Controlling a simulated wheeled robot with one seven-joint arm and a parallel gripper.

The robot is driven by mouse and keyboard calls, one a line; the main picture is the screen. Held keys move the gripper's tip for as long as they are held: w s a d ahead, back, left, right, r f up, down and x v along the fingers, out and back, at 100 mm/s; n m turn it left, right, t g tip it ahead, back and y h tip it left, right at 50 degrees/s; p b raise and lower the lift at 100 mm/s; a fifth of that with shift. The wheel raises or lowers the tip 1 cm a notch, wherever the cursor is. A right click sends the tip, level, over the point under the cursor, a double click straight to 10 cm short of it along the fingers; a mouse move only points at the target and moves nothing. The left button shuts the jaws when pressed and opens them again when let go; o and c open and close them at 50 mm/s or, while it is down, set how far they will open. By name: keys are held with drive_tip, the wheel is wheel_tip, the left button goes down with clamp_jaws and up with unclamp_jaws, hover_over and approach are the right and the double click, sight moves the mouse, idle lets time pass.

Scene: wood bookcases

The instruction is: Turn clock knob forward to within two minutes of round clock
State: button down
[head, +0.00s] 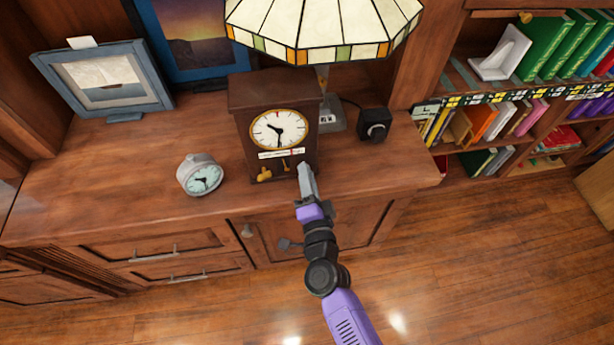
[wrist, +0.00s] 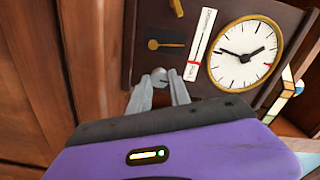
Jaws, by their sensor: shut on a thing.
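The dark wooden clock (head: 240,120) stands upright on the cabinet top, with a white dial (head: 279,129) and a label strip with a red mark below it. In the head view its one hand points to the upper left and the other nearly straight down. The small round clock (head: 200,174), grey with a pale dial, stands to its left; its exact time is too small to read. My gripper (head: 304,172) is at the wooden clock's lower right front. In the wrist view, my gripper's fingers (wrist: 162,88) are shut on a grey knob (wrist: 160,76).
Brass fittings (wrist: 166,44) sit beside the knob on the clock front. A stained-glass lamp (head: 325,30) overhangs the clock. A black box with a dial (head: 374,125) stands to the right, a framed boat picture (head: 105,80) to the left. The cabinet top's front left is clear.

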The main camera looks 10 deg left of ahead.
idle(0.3)
drive_tip(key=c, duration=1.2)
unclamp_jaws()
drive_tip(key=v, duration=0.7)
drive_tip(key=shift+s+d, duration=0.15)
drive_tip(key=shift+s, duration=0.25)
